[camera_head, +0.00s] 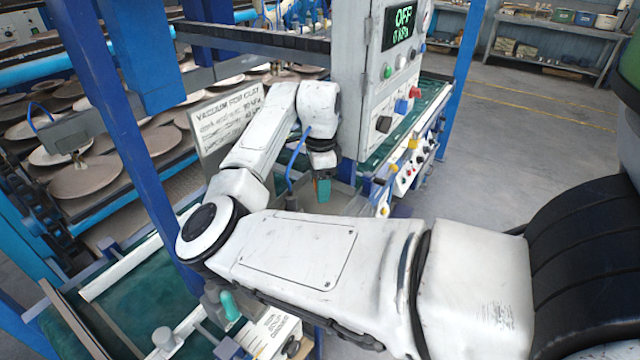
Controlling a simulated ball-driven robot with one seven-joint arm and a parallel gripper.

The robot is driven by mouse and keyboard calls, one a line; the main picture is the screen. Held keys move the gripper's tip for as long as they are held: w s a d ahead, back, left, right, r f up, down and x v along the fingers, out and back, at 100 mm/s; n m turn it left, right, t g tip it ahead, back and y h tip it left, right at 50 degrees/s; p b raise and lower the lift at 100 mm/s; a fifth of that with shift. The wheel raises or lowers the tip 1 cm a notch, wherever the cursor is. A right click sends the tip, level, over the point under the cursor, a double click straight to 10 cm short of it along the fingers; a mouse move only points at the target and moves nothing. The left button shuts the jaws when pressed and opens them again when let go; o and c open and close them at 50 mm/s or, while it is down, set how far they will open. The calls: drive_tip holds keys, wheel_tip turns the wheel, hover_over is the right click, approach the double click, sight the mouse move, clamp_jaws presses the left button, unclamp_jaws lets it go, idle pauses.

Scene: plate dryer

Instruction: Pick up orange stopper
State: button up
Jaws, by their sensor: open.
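My gripper (322,186) hangs down at the end of my white arm, near the middle of the view, left of the grey control box. A teal fingertip shows at its lower end. Its jaws are open. A small orange-brown patch shows beside the fingertip, too small to tell whether it is the orange stopper or part of the gripper. I cannot make out the orange stopper clearly anywhere else. My own arm covers much of the lower middle of the view.
The control box (375,85) with an "OFF" display stands close right of my gripper. A panel (408,175) with colored buttons and yellow knobs lies below it. Blue posts (125,140) and clay plates (88,178) are at left. Grey floor (520,130) is open at right.

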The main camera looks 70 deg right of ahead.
drive_tip(key=c, duration=1)
drive_tip(key=shift+r, duration=0.15)
